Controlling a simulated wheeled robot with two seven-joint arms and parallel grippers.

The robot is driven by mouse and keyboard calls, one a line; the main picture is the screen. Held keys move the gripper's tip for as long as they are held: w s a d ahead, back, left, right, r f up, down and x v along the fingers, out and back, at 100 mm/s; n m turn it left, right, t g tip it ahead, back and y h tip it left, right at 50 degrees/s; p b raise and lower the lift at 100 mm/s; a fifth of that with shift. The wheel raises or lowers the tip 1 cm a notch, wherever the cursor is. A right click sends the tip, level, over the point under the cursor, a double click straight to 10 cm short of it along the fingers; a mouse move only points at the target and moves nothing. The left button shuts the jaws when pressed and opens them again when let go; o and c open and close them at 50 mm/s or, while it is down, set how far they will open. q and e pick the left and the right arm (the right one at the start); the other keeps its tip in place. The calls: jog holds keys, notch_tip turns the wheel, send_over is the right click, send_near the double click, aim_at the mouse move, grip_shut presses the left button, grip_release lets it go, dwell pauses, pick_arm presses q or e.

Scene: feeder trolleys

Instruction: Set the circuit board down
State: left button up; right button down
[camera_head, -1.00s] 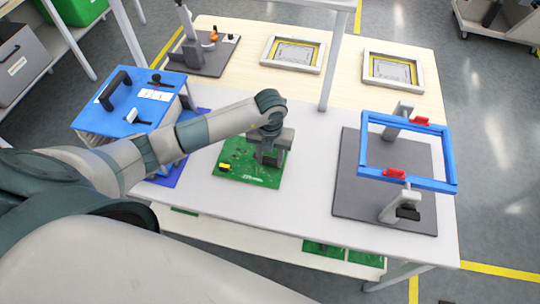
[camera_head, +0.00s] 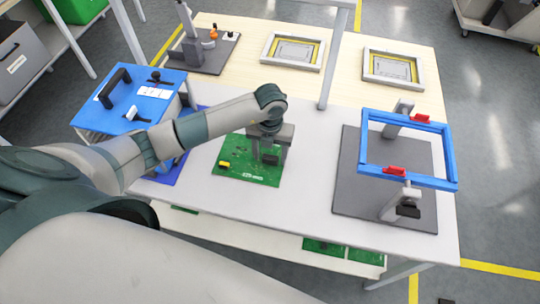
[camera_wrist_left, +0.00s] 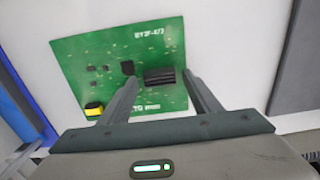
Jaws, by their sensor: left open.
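The green circuit board (camera_head: 240,170) lies flat on the white table top, near the middle of the table. It carries a yellow and black part at one corner and dark parts near its centre. In the left wrist view the board (camera_wrist_left: 100,60) shows nearly whole. My left gripper (camera_head: 268,160) is just above the board. In the left wrist view its two fingers (camera_wrist_left: 165,85) are spread apart on either side of a black component (camera_wrist_left: 159,77), with nothing held. I cannot tell the exact gap between the fingertips and the board. My right gripper is not in view.
A blue frame (camera_head: 365,150) stands on clamps over a dark grey plate (camera_head: 350,200) to the right. A blue-topped fixture (camera_head: 125,110) stands at the left. Two framed trays (camera_head: 272,50) (camera_head: 370,65) lie at the back. White table is bare between board and plate.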

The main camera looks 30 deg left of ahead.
pick_arm(q)
notch_tip(320, 180, up, 11)
jog(key=b, duration=0.3)
jog(key=shift+b, duration=0.3)
dwell(0.3)
